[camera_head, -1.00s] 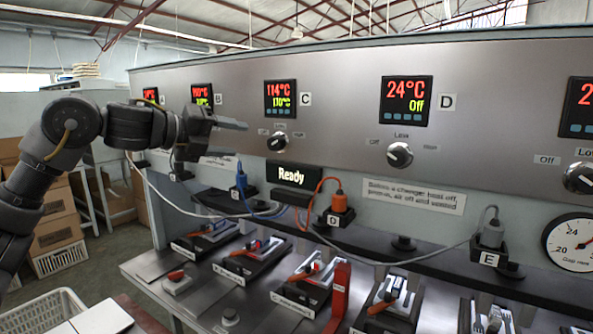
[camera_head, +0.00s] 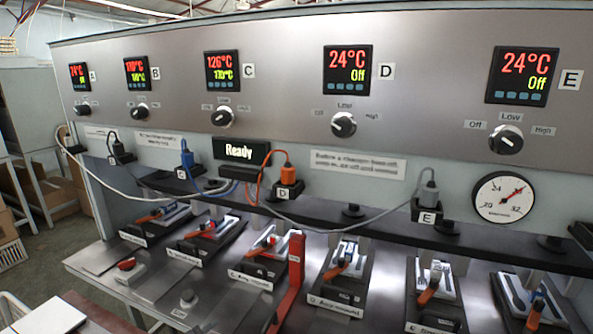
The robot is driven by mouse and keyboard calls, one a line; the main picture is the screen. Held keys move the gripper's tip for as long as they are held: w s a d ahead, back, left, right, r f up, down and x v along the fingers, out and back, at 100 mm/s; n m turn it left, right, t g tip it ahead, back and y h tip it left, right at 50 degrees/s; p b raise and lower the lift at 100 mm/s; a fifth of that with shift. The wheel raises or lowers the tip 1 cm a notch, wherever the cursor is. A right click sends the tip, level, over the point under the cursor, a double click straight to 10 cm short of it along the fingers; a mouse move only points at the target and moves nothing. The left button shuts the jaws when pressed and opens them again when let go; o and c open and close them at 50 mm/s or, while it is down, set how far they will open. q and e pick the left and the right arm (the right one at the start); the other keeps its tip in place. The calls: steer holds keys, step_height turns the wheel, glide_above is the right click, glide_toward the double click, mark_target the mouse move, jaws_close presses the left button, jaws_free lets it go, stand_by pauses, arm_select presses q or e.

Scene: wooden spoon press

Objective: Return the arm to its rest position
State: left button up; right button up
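No arm and no gripper of mine shows in the head view now. The press panel (camera_head: 290,100) fills the upper part of the view. Its displays run from A to E. Display C (camera_head: 222,71) reads 126°C over 170°C. Display D (camera_head: 347,70) and display E (camera_head: 521,76) each read 24°C and Off. Display B (camera_head: 137,73) is lit, with digits hard to read. The knobs for C (camera_head: 222,118), D (camera_head: 343,124) and E (camera_head: 505,139) are in plain view. A small black sign (camera_head: 241,150) reads Ready.
Several press stations with orange handles stand on the steel bench (camera_head: 150,285). An upright red bar (camera_head: 292,270) rises among them. Plugs and cables, including an orange plug (camera_head: 288,174), hang along the black shelf. A round gauge (camera_head: 503,197) is at the right. Floor shows at left.

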arm_select(q)
steer(key=s+a+f+n+g+y, duration=0.1)
steer(key=s+a+f+n+g, duration=0.3)
steer(key=s, duration=0.6)
steer(key=s+a+f+n+g+y, duration=0.1)
steer(key=s+f+n, duration=0.3)
steer(key=s, duration=0.5)
steer(key=s+a+f+n+g+y, duration=0.1)
steer(key=s+a+f+n+g, duration=0.15)
steer(key=s+f, duration=0.55)
step_height(320, 180, down, 23)
steer(key=s+g, duration=0.2)
steer(key=s, duration=0.1)
steer(key=s+a+f+m+g, duration=0.1)
steer(key=s+a+f, duration=0.1)
steer(key=s+f, duration=1.4)
steer(key=shift+a+f, duration=0.2)
steer(key=shift+f, duration=0.15)
